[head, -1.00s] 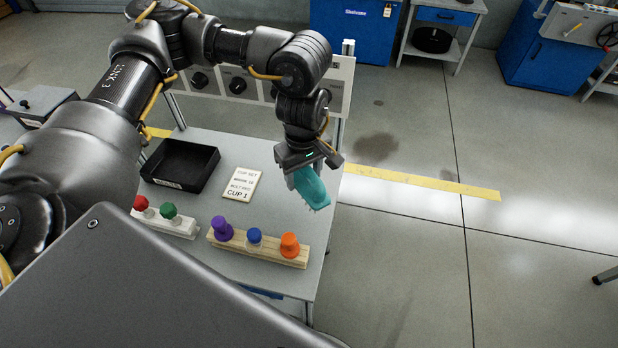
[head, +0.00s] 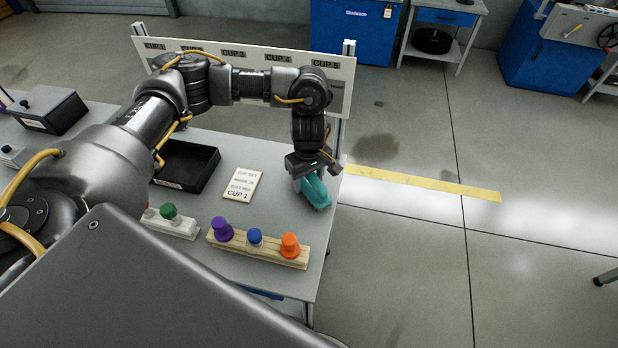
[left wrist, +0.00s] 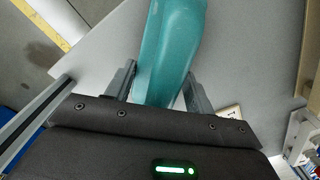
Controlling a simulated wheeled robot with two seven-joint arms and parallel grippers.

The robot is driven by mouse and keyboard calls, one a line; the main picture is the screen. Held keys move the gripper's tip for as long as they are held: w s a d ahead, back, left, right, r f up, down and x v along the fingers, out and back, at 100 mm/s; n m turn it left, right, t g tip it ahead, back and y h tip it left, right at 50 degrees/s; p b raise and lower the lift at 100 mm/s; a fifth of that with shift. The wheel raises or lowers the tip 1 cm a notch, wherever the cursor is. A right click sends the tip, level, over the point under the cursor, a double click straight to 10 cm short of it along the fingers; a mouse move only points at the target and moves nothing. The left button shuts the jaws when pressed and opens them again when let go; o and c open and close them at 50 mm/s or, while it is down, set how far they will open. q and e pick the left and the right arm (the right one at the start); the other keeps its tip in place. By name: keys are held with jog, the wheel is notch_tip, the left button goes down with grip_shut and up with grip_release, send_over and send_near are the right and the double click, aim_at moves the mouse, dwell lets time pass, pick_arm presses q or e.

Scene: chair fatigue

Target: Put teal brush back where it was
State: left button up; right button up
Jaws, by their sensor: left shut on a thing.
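The teal brush (head: 315,191) is held by my left gripper (head: 305,174) over the right end of the grey table (head: 272,207). My left gripper points down and is shut on the brush. In the left wrist view the teal brush (left wrist: 170,45) sits between the two fingers of my left gripper (left wrist: 157,88), with the table behind it. I cannot tell whether the brush touches the table. My right gripper is in neither view.
A wooden block (head: 262,249) with purple, blue and orange knobs lies in front. A white block (head: 180,228) with a green knob is left of it. A black tray (head: 205,172) and a CUP 1 card (head: 243,186) lie behind. A labelled panel (head: 342,72) stands at the back.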

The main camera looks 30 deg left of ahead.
pick_arm(q)
jog(key=shift+r, duration=0.1)
jog(key=o, duration=0.6)
jog(key=shift+f, duration=0.2)
jog(key=o, duration=0.5)
jog(key=shift+r, duration=0.1)
jog(key=shift+r, duration=0.15)
jog(key=shift+w+r, duration=0.1)
jog(key=shift+r, duration=0.3)
notch_tip(320, 180, up, 11)
jog(key=shift+r, duration=0.1)
